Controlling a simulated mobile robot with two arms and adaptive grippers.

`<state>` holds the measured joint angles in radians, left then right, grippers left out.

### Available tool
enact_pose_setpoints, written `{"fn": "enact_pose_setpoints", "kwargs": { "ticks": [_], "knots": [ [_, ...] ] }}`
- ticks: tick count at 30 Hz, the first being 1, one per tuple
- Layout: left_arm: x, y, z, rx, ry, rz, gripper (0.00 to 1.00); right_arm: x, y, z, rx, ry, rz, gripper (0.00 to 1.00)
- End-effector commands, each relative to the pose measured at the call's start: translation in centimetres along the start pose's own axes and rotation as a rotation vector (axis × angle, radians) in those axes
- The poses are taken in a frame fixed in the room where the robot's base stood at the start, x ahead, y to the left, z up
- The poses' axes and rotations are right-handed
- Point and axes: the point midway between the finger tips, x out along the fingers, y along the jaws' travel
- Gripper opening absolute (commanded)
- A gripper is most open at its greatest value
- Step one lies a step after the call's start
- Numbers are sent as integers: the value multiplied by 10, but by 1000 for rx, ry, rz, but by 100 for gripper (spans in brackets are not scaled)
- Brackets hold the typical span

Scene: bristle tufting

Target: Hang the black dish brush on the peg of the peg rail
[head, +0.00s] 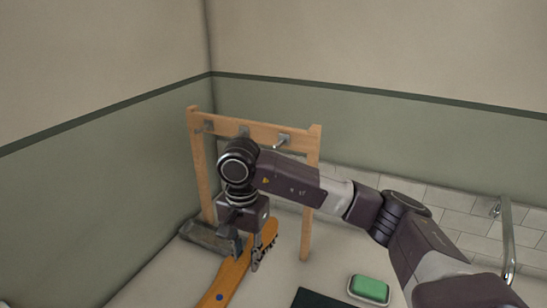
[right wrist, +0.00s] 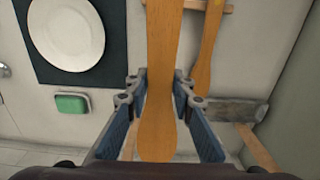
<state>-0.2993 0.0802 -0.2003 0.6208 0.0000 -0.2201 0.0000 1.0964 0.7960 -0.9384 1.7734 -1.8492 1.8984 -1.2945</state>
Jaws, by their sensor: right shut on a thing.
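The dish brush (head: 236,274) has an orange wooden handle with a blue dot and black bristles on its right side. My right gripper (head: 246,260) is shut on it, and the handle reaches down toward the picture's bottom edge. In the right wrist view the wooden piece (right wrist: 160,70) passes between the fingers, its wide rounded end nearest me; no bristles show there. The wooden peg rail (head: 262,134) stands behind, with metal pegs such as the right one (head: 283,140). The brush is below and in front of the rail, apart from the pegs. My left gripper is out of view.
A green sponge (head: 369,289) sits in a white dish at right, beside a dark mat (head: 318,300). A white plate (right wrist: 66,32) lies on the mat. A second wooden handle (right wrist: 208,45) lies beside the held one.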

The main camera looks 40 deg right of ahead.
Motion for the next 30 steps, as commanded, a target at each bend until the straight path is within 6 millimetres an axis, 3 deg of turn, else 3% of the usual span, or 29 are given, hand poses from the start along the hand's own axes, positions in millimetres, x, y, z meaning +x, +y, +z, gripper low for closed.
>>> {"fn": "enact_pose_setpoints", "kwargs": {
  "ticks": [17, 23, 30],
  "knots": [
    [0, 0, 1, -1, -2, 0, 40, -1, 1, 4, -33, 0, -3, 0],
    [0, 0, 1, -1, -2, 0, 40, -8, 19, 41, -349, 5, -12, 0],
    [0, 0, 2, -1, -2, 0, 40, -12, 58, 94, -827, 5, -8, 0]
  ]
}}
